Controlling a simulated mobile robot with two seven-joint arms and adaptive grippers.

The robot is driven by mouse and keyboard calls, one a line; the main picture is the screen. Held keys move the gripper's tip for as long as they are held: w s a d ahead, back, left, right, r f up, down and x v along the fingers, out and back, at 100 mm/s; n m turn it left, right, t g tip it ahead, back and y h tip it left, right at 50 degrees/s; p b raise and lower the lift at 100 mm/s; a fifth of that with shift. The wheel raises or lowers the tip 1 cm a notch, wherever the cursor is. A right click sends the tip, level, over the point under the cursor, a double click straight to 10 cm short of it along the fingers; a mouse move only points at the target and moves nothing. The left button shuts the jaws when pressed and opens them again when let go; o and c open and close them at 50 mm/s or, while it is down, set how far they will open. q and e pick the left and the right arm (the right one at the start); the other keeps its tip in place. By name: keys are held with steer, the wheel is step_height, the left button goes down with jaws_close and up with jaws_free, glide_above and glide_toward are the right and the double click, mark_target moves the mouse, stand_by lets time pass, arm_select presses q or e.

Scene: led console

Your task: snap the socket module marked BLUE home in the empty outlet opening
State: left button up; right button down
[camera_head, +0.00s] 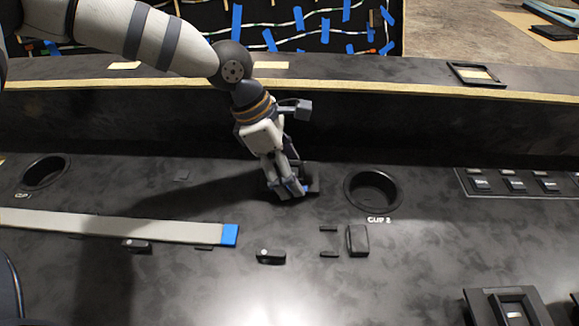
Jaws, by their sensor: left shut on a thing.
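My left gripper (292,190) reaches down from the upper left to the console's middle. The piece is at a dark square outlet frame (313,181) just left of the cup holder marked CUP 2. The fingers and the piece cover most of that frame, so I cannot tell whether the piece is above the opening or seated in it. My right gripper is not in view.
The CUP 2 holder (373,190) is close on the right. A pale strip with a blue end (228,235) lies at left front. Small dark switches (271,257) and a block (358,240) stand in front. A loose black frame (476,74) lies on the back ledge.

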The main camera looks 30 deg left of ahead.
arm_select(q)
steer(key=shift+f, duration=0.15)
steer(key=o, duration=1.3)
steer(key=shift+o, duration=0.2)
steer(key=v, duration=0.5)
steer(key=shift+s+a+r, duration=0.1)
steer(key=shift+a+r, duration=0.1)
steer(key=shift+r, duration=0.05)
steer(key=s+a, duration=0.1)
steer(key=a, duration=0.2)
steer(key=s+a, duration=0.2)
steer(key=a, duration=0.1)
steer(key=s+a, duration=0.1)
steer(key=a, duration=0.2)
steer(key=shift+s+a+f, duration=0.2)
steer(key=shift+s+a, duration=0.35)
steer(key=shift+a, duration=0.15)
